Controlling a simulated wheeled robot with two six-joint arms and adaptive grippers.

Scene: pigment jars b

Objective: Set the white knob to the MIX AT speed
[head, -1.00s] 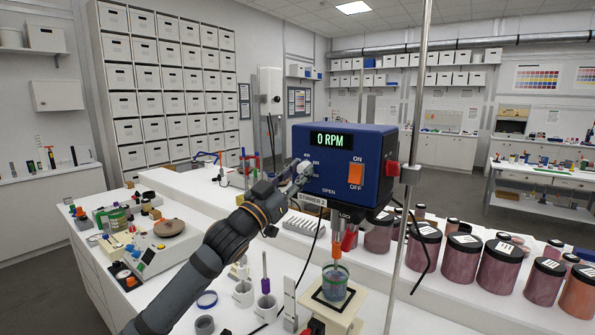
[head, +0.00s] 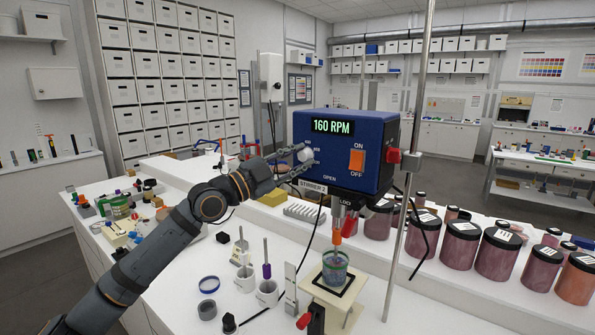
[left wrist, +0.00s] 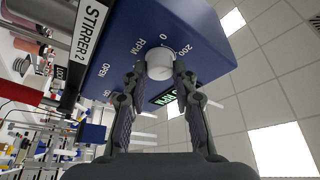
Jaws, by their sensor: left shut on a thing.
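The blue stirrer box (head: 335,180), labelled STIRRER 2, shows 160 RPM in green on its display (head: 331,127). The white knob (head: 306,155) is on the left of its front face. My left gripper (head: 301,158) is shut on the knob. In the left wrist view the knob (left wrist: 160,64) sits between both fingertips (left wrist: 159,72), with the marks 0, 200 and RPM around it; the fingers hide part of the dial. The orange ON/OFF switch (head: 357,159) is right of the knob. I cannot read a MIX AT mark. My right gripper is not in view.
A cup (head: 335,268) stands under the stirrer's shaft on a white stand. A metal rod (head: 408,205) rises at the box's right. Dark-lidded jars (head: 498,258) line the bench at right. White pots (head: 266,293) and tools stand in front, below my left arm.

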